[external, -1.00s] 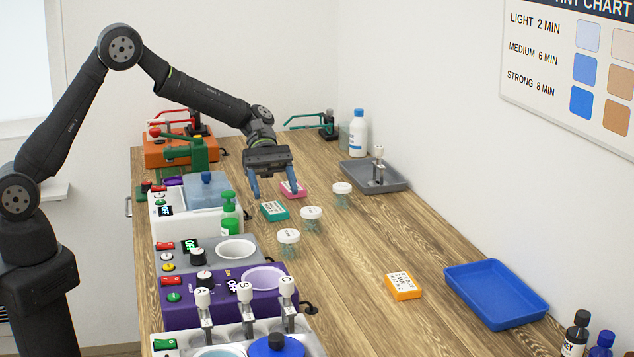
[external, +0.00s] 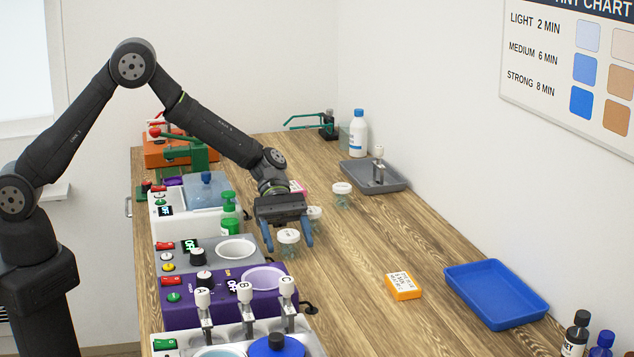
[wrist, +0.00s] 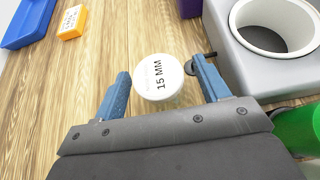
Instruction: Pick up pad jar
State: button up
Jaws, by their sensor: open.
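Three small clear jars with white lids stand in a row on the table. The nearest jar (external: 288,238) is between the fingers of my gripper (external: 288,246). In the wrist view its lid (wrist: 158,77) reads "15 MM", with fainter print beside it. My gripper (wrist: 161,70) is open, with one blue finger on each side of the lid and a gap to each. A second jar (external: 315,213) is partly hidden behind my gripper. A third jar (external: 342,190) stands farther back, near the grey tray. I cannot read the lids of these two.
A grey machine with a round well (external: 237,249) and a green bottle (external: 229,213) stand close on the left. A purple machine (external: 180,312) is nearer the camera. An orange box (external: 403,286) and blue tray (external: 496,295) lie to the right, with bare wood between.

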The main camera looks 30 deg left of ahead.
jog(key=shift+s+d+f, duration=0.15)
jog(key=c, duration=1)
jog(key=shift+c, duration=0.2)
